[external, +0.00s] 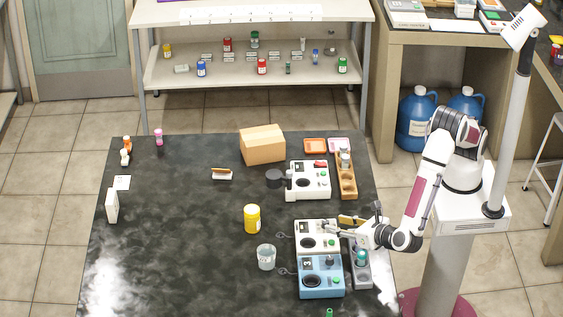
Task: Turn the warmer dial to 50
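A white bench unit (306,227) with a dark round well stands right of the table's centre, and a blue unit (311,291) with a similar well stands directly in front of it. Another white unit (317,194) stands farther back. I cannot tell for certain which is the warmer, and no dial marking or pointer is readable. My gripper (328,225) reaches in from the right, low over the right part of the middle white unit, and covers some of its top. Whether it touches anything, and whether its fingers are open or shut, is too small to tell.
A yellow jar (252,219) and a clear beaker (266,257) stand left of the units. A grey rack (363,276) is under my arm, and a wooden rack (348,186) stands behind. A cardboard box (262,145) is at the back. The table's left half is mostly clear.

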